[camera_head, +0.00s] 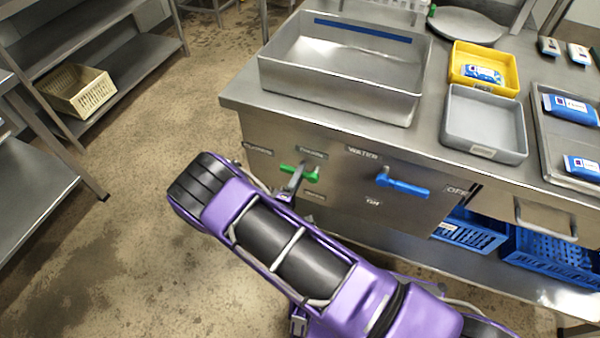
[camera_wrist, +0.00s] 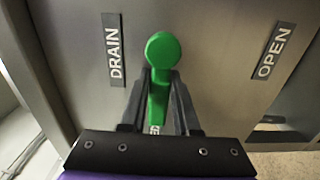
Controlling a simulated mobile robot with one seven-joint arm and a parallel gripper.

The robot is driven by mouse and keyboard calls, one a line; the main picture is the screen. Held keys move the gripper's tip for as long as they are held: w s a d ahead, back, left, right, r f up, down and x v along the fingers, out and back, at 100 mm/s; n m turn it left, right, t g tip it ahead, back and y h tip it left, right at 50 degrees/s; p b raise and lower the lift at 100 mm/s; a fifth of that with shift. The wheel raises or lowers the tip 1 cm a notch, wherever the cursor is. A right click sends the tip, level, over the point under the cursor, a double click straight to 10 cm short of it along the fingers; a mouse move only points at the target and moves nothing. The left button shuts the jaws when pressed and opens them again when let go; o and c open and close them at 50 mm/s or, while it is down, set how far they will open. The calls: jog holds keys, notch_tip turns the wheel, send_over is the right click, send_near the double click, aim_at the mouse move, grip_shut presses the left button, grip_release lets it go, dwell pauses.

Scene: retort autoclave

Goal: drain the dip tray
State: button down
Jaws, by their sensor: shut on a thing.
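The dip tray (camera_head: 340,75) is a deep steel basin with a blue line inside its far wall, set on the steel counter at the top. The green drain handle (camera_head: 300,172) is on the counter's front panel, below the tray. It fills the middle of the wrist view (camera_wrist: 161,55), beside a DRAIN label (camera_wrist: 113,50) on the left and an OPEN label (camera_wrist: 273,50) on the right. My gripper (camera_wrist: 160,100) is shut on the green handle, its dark fingers on either side of the lever. In the head view my gripper (camera_head: 294,184) is partly hidden behind my purple arm.
A blue lever (camera_head: 402,185) under a WATER label sits right of the green handle. A yellow tray (camera_head: 487,55) with a blue pack and a grey tray (camera_head: 485,118) stand on the counter. Blue crates (camera_head: 468,232) are below. The floor at left is clear.

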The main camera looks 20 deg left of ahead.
jog(key=c, duration=0.6)
grip_release()
jog(key=shift+c, duration=0.2)
jog(key=s+a, duration=0.1)
jog(key=s, duration=1.6)
jog(key=shift+s+a+p, duration=0.2)
jog(key=shift+p, duration=0.1)
